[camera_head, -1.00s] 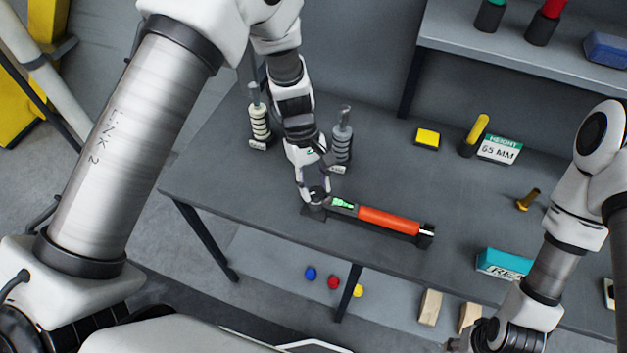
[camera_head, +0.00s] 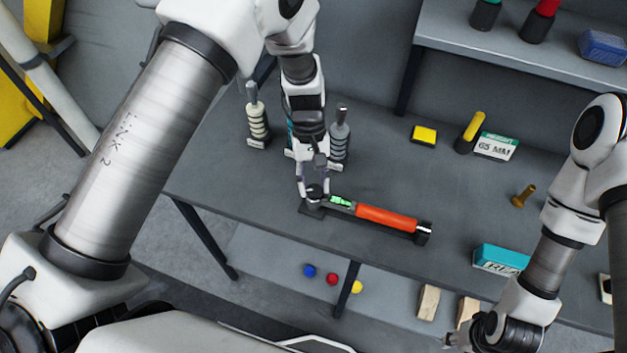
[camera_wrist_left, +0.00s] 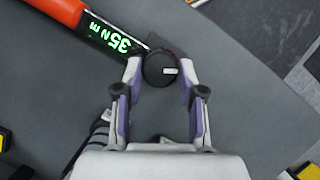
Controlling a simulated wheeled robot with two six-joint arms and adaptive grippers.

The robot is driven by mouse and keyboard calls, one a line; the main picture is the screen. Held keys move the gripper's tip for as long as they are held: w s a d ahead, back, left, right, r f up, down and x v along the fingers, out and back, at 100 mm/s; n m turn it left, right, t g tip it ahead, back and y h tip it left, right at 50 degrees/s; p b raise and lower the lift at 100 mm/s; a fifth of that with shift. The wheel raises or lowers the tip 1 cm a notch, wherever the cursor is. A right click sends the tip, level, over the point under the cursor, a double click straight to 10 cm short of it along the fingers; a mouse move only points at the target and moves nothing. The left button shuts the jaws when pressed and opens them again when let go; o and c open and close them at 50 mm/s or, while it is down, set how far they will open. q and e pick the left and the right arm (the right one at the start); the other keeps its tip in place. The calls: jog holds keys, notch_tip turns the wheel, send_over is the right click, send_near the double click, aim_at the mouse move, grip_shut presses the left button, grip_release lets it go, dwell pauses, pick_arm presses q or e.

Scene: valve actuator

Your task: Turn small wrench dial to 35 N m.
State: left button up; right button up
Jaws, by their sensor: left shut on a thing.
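The small wrench (camera_head: 386,218) lies on the table with its orange handle to the right and a lit green display (camera_head: 341,202) left of the handle. In the left wrist view the display (camera_wrist_left: 110,38) reads 35 N m, upside down. The round black dial (camera_wrist_left: 158,70) with a white mark sits at the wrench's end. My left gripper (camera_head: 314,196) is over that end, pointing down. In the wrist view its fingers (camera_wrist_left: 160,78) are shut on the dial, one on each side. My right gripper (camera_head: 452,341) is low at the right, its fingers too small to judge.
Two ringed posts (camera_head: 257,128) (camera_head: 339,140) stand behind my left gripper. A yellow block (camera_head: 424,135), a height sign (camera_head: 496,147), a brass piece (camera_head: 524,195) and a teal box (camera_head: 501,260) are to the right. The table between the wrench and the yellow block is clear.

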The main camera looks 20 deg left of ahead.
pick_arm(q)
jog(key=o, duration=1.2)
jog(key=shift+s+f, duration=0.1)
jog(key=shift+c, duration=0.2)
jog(key=v, duration=1.2)
